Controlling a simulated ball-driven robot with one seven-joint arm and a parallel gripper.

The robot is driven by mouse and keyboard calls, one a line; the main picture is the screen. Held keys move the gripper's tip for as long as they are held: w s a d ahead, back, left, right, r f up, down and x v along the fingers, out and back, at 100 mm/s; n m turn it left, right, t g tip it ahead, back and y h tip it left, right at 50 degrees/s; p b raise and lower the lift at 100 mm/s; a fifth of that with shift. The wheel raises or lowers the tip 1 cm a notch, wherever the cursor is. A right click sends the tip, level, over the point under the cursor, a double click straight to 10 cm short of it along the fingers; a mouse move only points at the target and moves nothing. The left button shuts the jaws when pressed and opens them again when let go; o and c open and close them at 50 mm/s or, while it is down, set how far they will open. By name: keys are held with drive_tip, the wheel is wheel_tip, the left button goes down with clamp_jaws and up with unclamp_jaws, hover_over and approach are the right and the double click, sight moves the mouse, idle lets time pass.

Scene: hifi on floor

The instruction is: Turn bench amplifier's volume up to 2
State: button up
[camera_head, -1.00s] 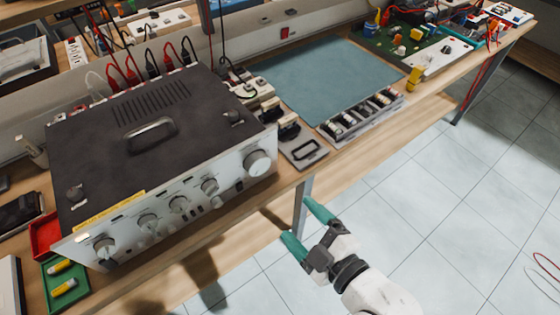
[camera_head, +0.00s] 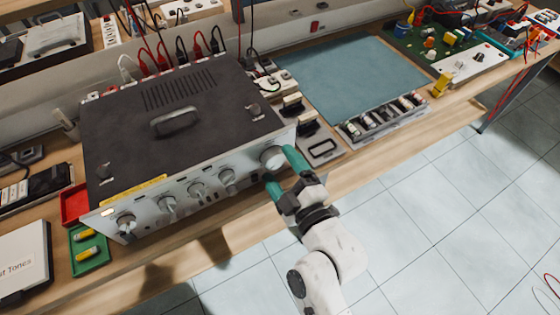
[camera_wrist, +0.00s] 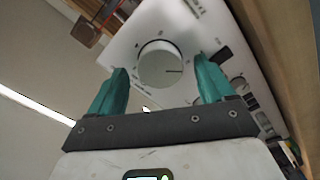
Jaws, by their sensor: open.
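The bench amplifier (camera_head: 190,115) is a dark-topped box with a silver front panel, standing on the wooden bench. A row of knobs runs along its front. The large knob (camera_head: 272,157) at the panel's right end shows close up in the wrist view (camera_wrist: 160,64), with a dark pointer line and small marks around it. My gripper (camera_head: 282,168) is open with its teal fingers at either side of this knob. In the wrist view the gripper (camera_wrist: 160,88) has gaps between both fingers and the knob. The scale numbers are too small to read.
A black-handled grey block (camera_head: 322,148) and a tray of small parts (camera_head: 385,120) lie right of the amplifier. A red tray (camera_head: 75,204) and a green tray (camera_head: 90,250) are at its left. Open floor (camera_head: 430,220) lies in front of the bench.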

drive_tip(key=shift+w+a, duration=0.25)
drive_tip(key=shift+w, duration=0.1)
drive_tip(key=c, duration=1.1)
